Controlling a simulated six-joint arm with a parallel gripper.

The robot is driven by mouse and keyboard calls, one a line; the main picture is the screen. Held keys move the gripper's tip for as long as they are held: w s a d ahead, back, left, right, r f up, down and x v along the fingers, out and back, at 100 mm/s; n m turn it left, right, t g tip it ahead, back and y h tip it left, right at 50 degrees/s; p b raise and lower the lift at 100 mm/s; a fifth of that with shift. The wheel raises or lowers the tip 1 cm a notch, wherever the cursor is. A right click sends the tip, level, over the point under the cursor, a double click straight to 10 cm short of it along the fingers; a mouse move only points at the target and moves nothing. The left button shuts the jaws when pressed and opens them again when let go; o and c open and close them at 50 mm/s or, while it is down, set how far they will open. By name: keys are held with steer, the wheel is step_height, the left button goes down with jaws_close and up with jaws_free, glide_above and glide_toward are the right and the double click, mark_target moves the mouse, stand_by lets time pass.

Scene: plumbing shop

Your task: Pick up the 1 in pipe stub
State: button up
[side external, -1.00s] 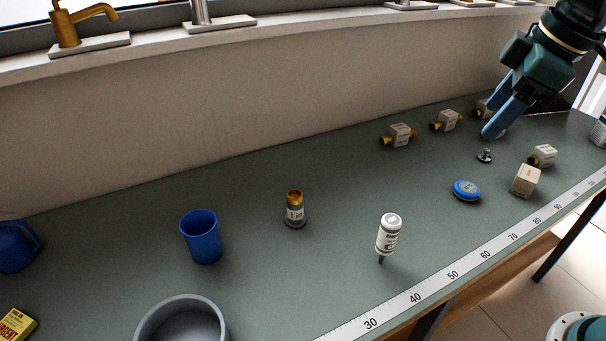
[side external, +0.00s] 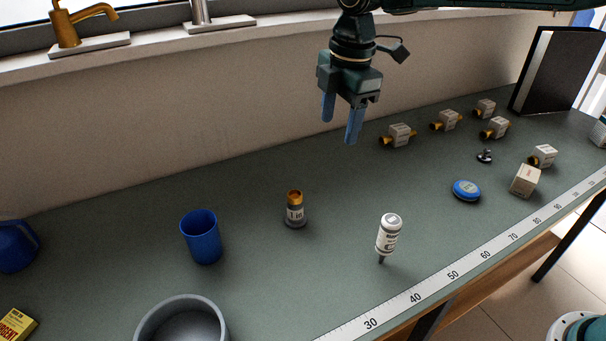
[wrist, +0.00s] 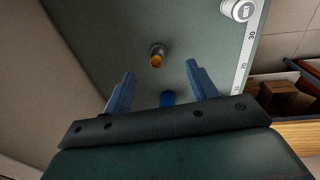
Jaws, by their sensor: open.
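The 1 in pipe stub (side external: 295,213) stands upright on the green bench in the side view, a short grey piece with a white label and a copper-coloured top. In the wrist view the stub (wrist: 157,58) shows ahead of the fingers, a little left of the middle of the gap. My gripper (side external: 341,128) is open and empty, its two blue fingers pointing down, well above the bench and to the upper right of the stub. The open fingers also show in the wrist view (wrist: 161,74). Nothing touches the stub.
A blue cup (side external: 203,240) stands left of the stub, and a white bottle (side external: 388,236) to its right. A grey bowl (side external: 181,325) is at the front. Several boxed brass fittings (side external: 398,135) sit at the back right. A wall runs behind; a ruler strip (side external: 452,276) lines the front edge.

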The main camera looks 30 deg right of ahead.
mark_target(295, 206)
steer(key=w+a+f+n, duration=0.1)
steer(key=a+f, duration=0.1)
steer(key=w+a+f+n, duration=0.1)
steer(key=a+f+n, duration=0.1)
steer(key=a+f, duration=0.1)
steer(key=w+a+f+n+g, duration=0.1)
steer(key=a+f, duration=0.1)
steer(key=f, duration=0.1)
steer(key=shift+w+a+f+n, duration=0.1)
steer(key=shift+w+a+n, duration=0.15)
steer(key=shift+w+n, duration=0.15)
steer(key=shift+f, duration=0.1)
steer(key=shift+f, duration=4.2)
steer(key=shift+w+d+f, duration=0.1)
steer(key=shift+d+f, duration=0.05)
steer(key=shift+f, duration=1.15)
steer(key=shift+d+f, duration=0.1)
steer(key=shift+f, duration=1.2)
steer(key=shift+r, duration=0.1)
jaws_close()
